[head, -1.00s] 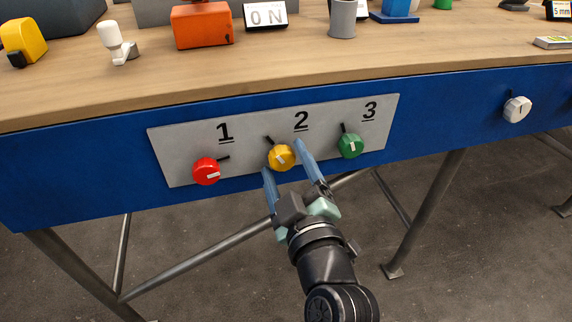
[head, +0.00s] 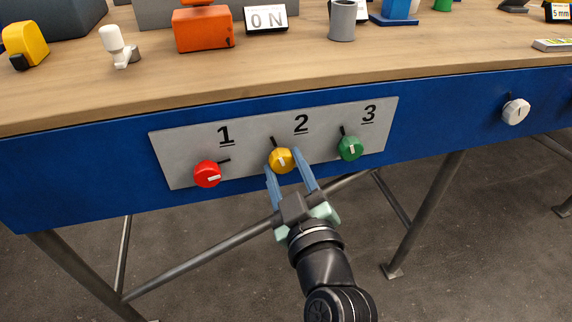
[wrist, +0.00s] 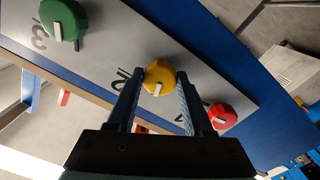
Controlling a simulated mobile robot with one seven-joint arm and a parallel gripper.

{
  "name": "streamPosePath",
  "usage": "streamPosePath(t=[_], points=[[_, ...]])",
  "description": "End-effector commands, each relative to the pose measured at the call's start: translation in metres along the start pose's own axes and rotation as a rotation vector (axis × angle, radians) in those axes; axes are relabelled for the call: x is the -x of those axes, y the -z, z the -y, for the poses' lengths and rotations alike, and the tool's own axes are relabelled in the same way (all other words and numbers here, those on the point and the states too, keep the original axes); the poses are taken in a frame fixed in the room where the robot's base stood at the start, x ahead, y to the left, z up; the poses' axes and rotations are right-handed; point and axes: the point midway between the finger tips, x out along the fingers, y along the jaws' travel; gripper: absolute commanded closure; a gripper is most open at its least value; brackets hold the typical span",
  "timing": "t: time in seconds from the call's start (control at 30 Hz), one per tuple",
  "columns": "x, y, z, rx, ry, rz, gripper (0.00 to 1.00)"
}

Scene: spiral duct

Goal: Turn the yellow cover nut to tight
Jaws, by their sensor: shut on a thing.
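The yellow cover nut (head: 281,160) is a round knob with a white mark, under the number 2 on a grey panel. A dark tick stands just above it, left of the mark. My gripper (head: 284,164) reaches it from below, with one blue finger on each side, shut on it. In the wrist view the yellow nut (wrist: 158,77) sits between the two fingertips, its white mark facing the camera. The fingers hide part of its sides in the head view.
A red knob (head: 207,174) under 1 and a green knob (head: 350,148) under 3 flank it closely on the grey panel (head: 180,147). A white knob (head: 516,111) is far right. The wooden bench top (head: 150,85) holds several objects above.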

Motion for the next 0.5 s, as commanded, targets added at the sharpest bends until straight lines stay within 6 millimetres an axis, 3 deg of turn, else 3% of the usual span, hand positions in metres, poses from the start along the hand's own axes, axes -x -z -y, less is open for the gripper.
streamPosePath(t=[0.5], points=[[0.0003,0.0012,0.0,-0.486,0.0,0.003,1.0]])
